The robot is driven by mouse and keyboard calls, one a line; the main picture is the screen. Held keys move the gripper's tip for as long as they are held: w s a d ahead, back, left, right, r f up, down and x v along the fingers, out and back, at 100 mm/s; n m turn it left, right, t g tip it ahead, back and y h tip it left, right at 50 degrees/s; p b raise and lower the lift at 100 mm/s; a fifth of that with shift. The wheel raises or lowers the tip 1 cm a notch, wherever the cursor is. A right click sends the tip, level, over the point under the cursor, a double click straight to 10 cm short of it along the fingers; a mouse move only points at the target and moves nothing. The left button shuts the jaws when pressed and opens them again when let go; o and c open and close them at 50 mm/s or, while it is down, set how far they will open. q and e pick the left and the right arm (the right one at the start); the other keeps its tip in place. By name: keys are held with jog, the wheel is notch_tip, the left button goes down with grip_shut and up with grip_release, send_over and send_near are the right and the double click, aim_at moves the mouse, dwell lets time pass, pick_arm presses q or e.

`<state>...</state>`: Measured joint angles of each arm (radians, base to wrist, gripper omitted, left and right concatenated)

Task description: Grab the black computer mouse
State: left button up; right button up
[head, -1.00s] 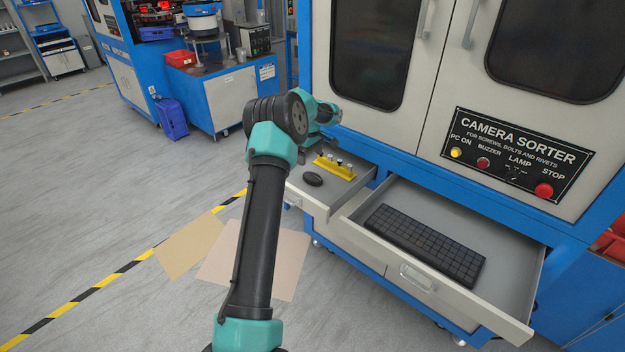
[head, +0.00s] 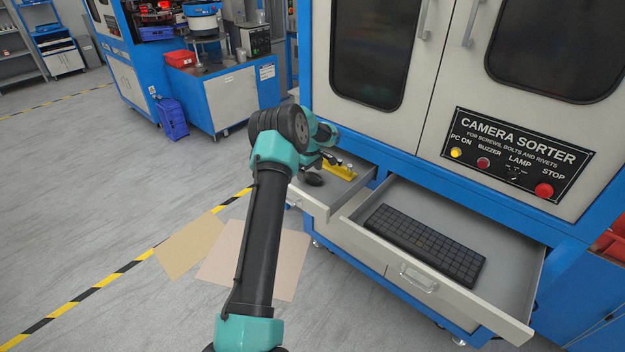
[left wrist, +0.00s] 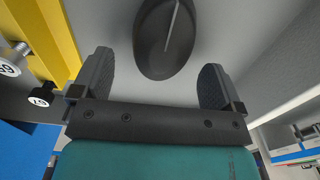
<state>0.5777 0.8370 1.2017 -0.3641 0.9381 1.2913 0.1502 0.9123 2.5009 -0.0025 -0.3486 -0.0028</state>
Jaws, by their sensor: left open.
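The black computer mouse (head: 314,180) lies in the small open drawer at the left of the sorter cabinet, partly hidden by my left arm in the head view. In the left wrist view the mouse (left wrist: 166,38) is at the top centre, cut off by the frame edge. My left gripper (left wrist: 156,78) is open, its two dark fingers to either side of the mouse's near end and apart from it. In the head view the left gripper (head: 318,160) is above the drawer, mostly hidden behind its own wrist.
A yellow block with knobs (head: 340,170) stands in the same drawer, close beside the left finger in the wrist view. A larger open drawer holds a black keyboard (head: 425,243). The cabinet front (head: 370,130) rises right behind the small drawer.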

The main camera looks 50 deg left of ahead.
aim_at(310, 173)
pick_arm(q)
notch_tip(310, 173, down, 2)
dwell(0.5)
jog(key=c, duration=1)
jog(key=shift+r, duration=0.1)
notch_tip(310, 173, up, 10)
jog(key=shift+f, duration=0.1)
dwell(0.5)
